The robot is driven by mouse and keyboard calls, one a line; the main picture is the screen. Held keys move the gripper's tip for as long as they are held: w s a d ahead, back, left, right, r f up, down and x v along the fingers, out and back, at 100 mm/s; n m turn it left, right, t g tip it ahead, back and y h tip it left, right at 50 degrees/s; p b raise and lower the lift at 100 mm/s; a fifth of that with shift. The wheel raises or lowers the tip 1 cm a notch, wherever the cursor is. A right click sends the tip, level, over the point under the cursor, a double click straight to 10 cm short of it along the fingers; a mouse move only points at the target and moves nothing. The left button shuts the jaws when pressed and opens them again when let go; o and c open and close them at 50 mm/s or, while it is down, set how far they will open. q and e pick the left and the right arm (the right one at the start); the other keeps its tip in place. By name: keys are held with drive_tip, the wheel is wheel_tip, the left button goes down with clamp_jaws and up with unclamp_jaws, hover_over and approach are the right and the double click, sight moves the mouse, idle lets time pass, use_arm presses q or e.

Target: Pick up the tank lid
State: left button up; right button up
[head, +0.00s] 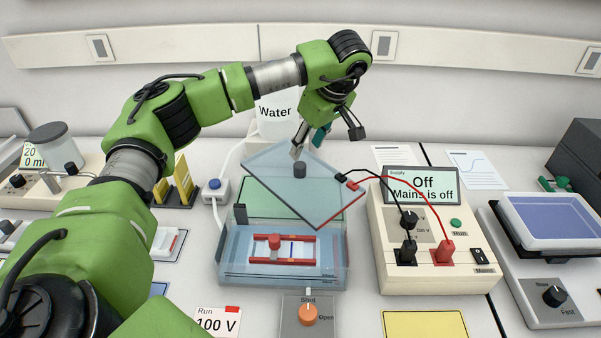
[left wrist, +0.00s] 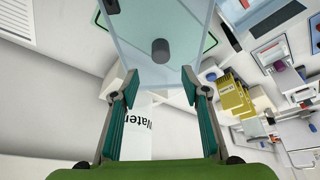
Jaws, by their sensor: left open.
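The tank lid (head: 303,190) is a clear bluish plate with a dark round knob (head: 300,170). It sits turned askew over the gel tank (head: 232,262), covering part of its back; I cannot tell whether it rests on it. My left gripper (head: 307,148) is open and empty, just behind and above the knob. In the left wrist view the lid (left wrist: 190,30) fills the top, its knob (left wrist: 161,51) lying ahead of the gap between the open fingers (left wrist: 162,88). My right gripper is not in view.
A black and a red lead run from the lid's right corner to the power supply (head: 438,273), which reads Off. A Water container (head: 275,118) stands behind the lid. Yellow racks (head: 178,185) stand left. An orange knob (head: 308,314) sits in front of the tank.

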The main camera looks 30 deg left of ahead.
sight(300, 164)
use_arm(q)
drive_tip(key=x, duration=0.3)
drive_tip(key=shift+a+f, duration=0.1)
drive_tip(key=shift+s+a+f+p, duration=0.1)
drive_tip(key=shift+f+p, duration=0.4)
drive_tip(key=shift+p, duration=0.3)
drive_tip(key=p+x, duration=0.1)
drive_tip(key=x, duration=0.2)
drive_tip(key=shift+f+p, duration=0.35)
drive_tip(key=shift+a+f, duration=0.15)
drive_tip(key=shift+f, duration=0.25)
drive_tip(key=shift+r, duration=0.1)
clamp_jaws()
